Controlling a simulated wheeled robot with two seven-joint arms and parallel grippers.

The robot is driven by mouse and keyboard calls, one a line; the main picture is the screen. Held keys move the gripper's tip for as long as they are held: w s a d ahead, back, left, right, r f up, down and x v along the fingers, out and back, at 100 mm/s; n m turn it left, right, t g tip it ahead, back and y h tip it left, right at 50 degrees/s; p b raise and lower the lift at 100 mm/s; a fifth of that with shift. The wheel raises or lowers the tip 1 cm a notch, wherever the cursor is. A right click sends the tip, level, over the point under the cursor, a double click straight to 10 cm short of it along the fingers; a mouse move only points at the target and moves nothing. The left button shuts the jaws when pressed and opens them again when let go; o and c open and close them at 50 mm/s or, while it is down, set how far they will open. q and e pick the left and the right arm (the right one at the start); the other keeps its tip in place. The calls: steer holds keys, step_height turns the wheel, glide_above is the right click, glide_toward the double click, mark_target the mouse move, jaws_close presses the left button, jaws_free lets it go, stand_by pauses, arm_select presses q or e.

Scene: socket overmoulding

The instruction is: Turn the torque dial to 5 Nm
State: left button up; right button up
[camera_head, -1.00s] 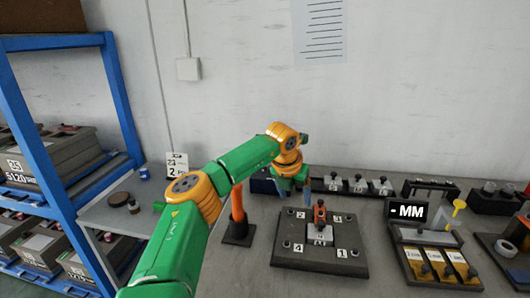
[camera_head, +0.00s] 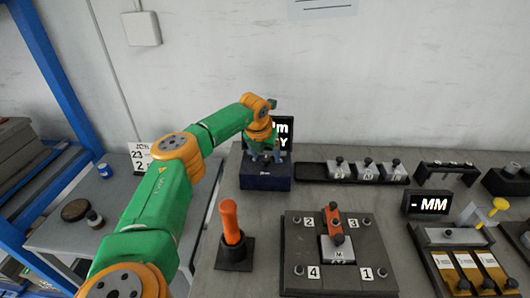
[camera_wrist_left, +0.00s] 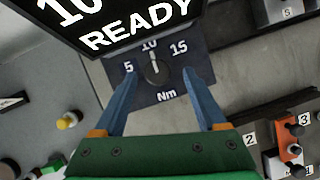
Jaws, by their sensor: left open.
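The torque dial (camera_wrist_left: 158,71) is a dark round knob with a pale pointer mark on a dark blue panel (camera_wrist_left: 180,92) marked 5, 10, 15 and Nm. Its pointer stands up at the 10. Above it in the left wrist view is a black display (camera_wrist_left: 110,25) reading READY with a partly cut-off 10. In the head view my left gripper (camera_head: 264,157) hides the dial.
An orange-handled tool (camera_head: 231,224) stands in a black holder left of the plate (camera_head: 300,268) with numbered corners. A black rack (camera_head: 312,172) with several blocks is right of the dial unit.

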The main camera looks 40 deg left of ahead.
arm_select(q)
steer(key=shift+w+a+f, duration=0.2)
steer(key=shift+f, duration=0.2)
steer(key=shift+a+f, duration=0.1)
steer(key=shift+a, duration=0.05)
steer(key=shift+s, duration=0.1)
steer(key=c, duration=0.6)
jaws_close()
arm_select(e)
steer(key=shift+a+r, duration=0.1)
steer(key=shift+a, duration=0.35)
